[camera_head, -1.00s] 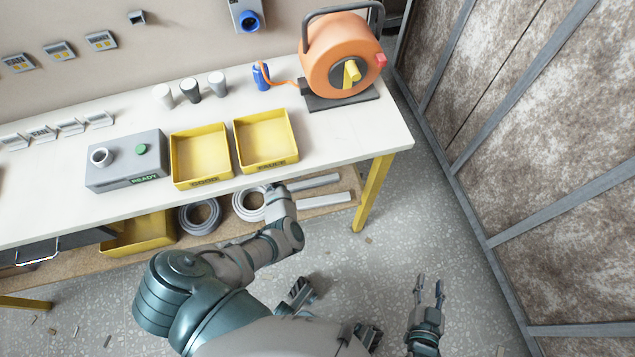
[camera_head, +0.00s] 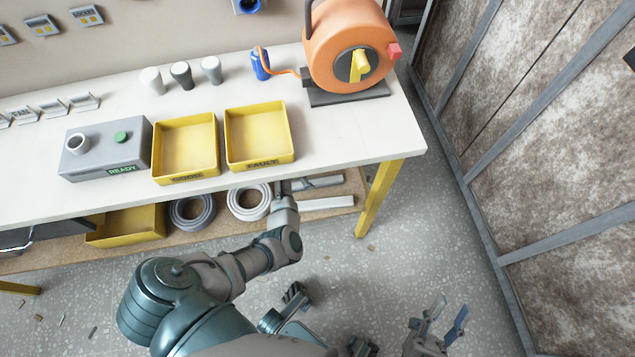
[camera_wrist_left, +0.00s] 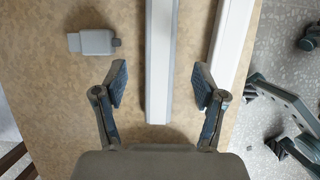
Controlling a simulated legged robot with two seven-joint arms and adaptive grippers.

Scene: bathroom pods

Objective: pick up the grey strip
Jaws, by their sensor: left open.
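The grey strip (camera_wrist_left: 160,62) is a long channel with a pale top face and grey sides, lying on the brown shelf. In the head view it is the greyer, rear strip (camera_head: 322,182) on the lower shelf, partly hidden. My left gripper (camera_wrist_left: 158,86) is open, with one finger on each side of the strip's end and gaps between; nothing is held. In the head view this gripper (camera_head: 284,188) reaches in under the bench's front edge. My right gripper (camera_head: 446,318) has its fingers apart and is empty, over the floor at lower right.
A white strip (camera_wrist_left: 230,45) lies parallel, close to the right finger. A grey connector piece (camera_wrist_left: 95,42) lies to the left. Coiled hoses (camera_head: 249,201) and a yellow bin (camera_head: 125,228) share the shelf. The bench top (camera_head: 345,135) overhangs; a yellow leg (camera_head: 378,198) stands right.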

